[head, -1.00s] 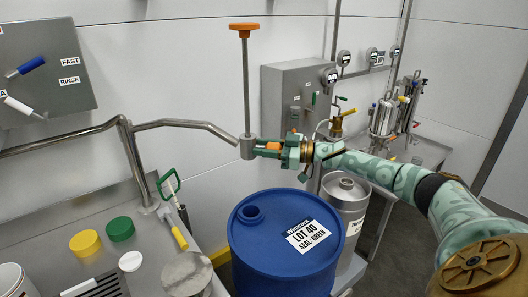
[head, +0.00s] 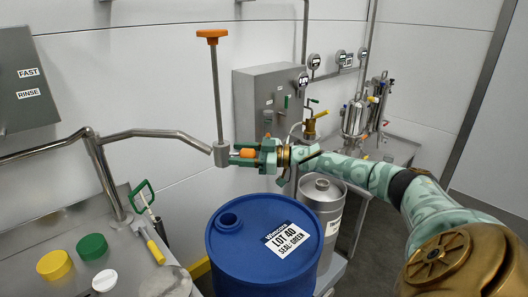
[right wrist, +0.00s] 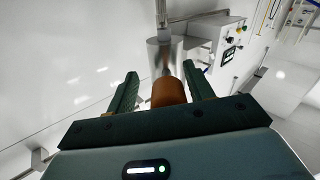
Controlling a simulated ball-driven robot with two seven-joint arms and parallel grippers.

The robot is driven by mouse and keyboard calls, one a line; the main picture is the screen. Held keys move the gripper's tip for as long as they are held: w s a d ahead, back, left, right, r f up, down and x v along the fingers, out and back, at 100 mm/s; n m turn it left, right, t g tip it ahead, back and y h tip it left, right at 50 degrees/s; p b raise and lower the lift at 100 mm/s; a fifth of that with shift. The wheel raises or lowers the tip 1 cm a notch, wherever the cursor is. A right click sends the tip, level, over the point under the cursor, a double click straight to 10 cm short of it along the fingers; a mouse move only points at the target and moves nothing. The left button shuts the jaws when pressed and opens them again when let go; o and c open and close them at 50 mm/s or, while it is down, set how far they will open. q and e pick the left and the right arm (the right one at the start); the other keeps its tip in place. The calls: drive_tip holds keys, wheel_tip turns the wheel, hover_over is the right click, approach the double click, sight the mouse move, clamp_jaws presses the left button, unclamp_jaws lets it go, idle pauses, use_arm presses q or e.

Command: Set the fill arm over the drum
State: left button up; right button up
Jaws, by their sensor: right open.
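The fill arm (head: 155,136) is a bent steel pipe from the left. Its end block (head: 221,154) carries a tall rod with an orange T-handle (head: 212,35). The block hangs above the blue drum (head: 262,262), near its open bung hole (head: 228,220). An orange grip (head: 247,153) sticks out of the block toward my right gripper (head: 243,154). That gripper is open, its fingers on either side of the grip. In the right wrist view the orange grip (right wrist: 168,92) lies between the spread fingers, nearer the right one. My left gripper is not in view.
A steel keg (head: 322,195) stands right behind the drum. A grey control box (head: 268,100) and gauges are on the back wall.

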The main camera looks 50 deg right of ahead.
drive_tip(key=p+v, duration=0.3)
drive_tip(key=v, duration=1.2)
drive_tip(key=shift+s+r, duration=0.15)
drive_tip(key=shift+d, duration=0.1)
